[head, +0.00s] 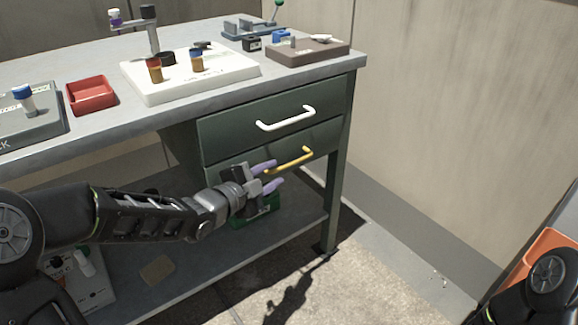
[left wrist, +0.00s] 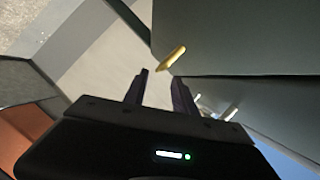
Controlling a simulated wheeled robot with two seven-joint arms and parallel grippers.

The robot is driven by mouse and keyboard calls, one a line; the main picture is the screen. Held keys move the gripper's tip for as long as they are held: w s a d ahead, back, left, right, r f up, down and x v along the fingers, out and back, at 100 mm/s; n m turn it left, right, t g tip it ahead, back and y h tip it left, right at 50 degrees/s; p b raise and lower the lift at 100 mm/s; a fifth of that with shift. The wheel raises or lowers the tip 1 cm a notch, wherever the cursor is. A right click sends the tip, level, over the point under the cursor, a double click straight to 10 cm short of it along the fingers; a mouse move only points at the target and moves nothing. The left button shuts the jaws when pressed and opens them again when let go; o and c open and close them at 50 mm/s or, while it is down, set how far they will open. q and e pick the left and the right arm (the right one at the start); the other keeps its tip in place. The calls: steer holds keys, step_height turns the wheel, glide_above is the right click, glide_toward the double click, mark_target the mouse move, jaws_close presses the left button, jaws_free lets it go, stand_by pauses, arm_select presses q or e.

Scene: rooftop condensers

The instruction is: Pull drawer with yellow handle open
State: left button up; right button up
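The yellow handle (head: 289,160) is on the lower of two green drawers (head: 222,171) under the workbench, and that drawer looks closed. The upper drawer (head: 240,128) has a white handle (head: 286,118). My left gripper (head: 270,176) is open, with its purple fingers just left of the yellow handle and apart from it. In the left wrist view the yellow handle (left wrist: 171,58) lies ahead of the open fingers (left wrist: 158,90), with nothing between them. My right gripper is not in view; only part of my right arm shows at the lower right.
On the bench top (head: 190,112) are a red tray (head: 91,95), a white board with small jars (head: 150,88) and a brown block (head: 307,52). A green box (head: 256,216) sits on the lower shelf. An orange bin (head: 545,250) stands at right. The floor before the drawers is clear.

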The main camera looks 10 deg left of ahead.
mark_target(286, 165)
arm_select(q)
steer(key=b+x, duration=0.1)
steer(key=x, duration=0.2)
steer(key=b+x, duration=0.1)
steer(key=x, duration=0.2)
steer(key=shift+w+d+f+b, duration=0.15)
steer(key=shift+w+f+b, duration=0.15)
steer(key=shift+b, duration=0.1)
steer(key=shift+w+d, duration=0.15)
steer(key=shift+w, duration=0.2)
steer(key=shift+c, duration=0.2)
jaws_close()
stand_by(0.5)
